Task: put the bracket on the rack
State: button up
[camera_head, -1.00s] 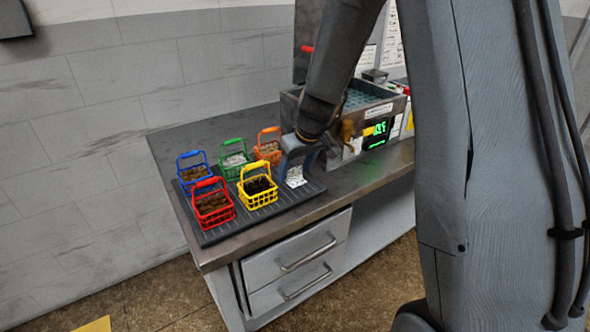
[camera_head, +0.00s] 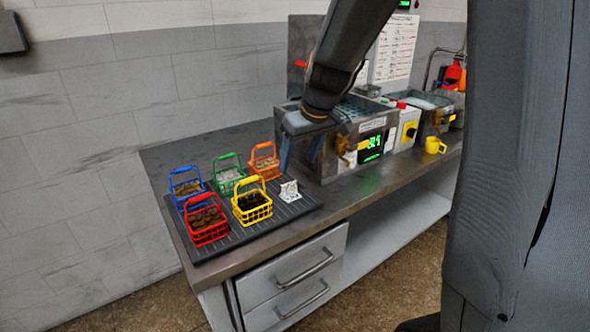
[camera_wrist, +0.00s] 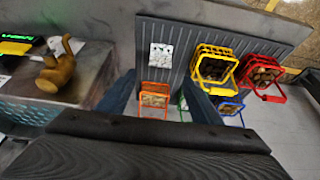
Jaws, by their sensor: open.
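The bracket (camera_head: 290,191) is a small white, speckled angled piece. It stands on the right end of the rack (camera_head: 240,238), a dark ribbed board on the bench. In the wrist view the bracket (camera_wrist: 160,57) sits on the ribbed rack (camera_wrist: 155,28), clear of both fingers. My gripper (camera_head: 285,155) is open and empty, raised above and behind the bracket, near the metal bath. In the wrist view the fingers of my gripper (camera_wrist: 160,95) are spread apart, with the orange basket seen between them. Part of the gripper is hidden by my arm in the head view.
Red (camera_head: 207,222), yellow (camera_head: 252,205), blue (camera_head: 187,186), green (camera_head: 227,175) and orange (camera_head: 264,161) baskets stand on the rack, left of the bracket. A metal bath (camera_head: 325,150) with a brown object (camera_head: 343,150) stands right. A yellow mug (camera_head: 435,145) is farther along.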

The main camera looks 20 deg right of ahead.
jog(key=s+f+m+g, duration=0.1)
jog(key=s+f, duration=0.2)
jog(key=s, duration=0.4)
jog(key=s+a+f+m+g+h, duration=0.1)
jog(key=s+f, duration=0.2)
jog(key=s, duration=0.4)
jog(key=s+f+m+g, duration=0.1)
jog(key=s+f, duration=0.2)
jog(key=s, duration=0.4)
jog(key=shift+s+a+m, duration=0.25)
jog(key=shift+m, duration=0.05)
jog(key=shift+f, duration=0.1)
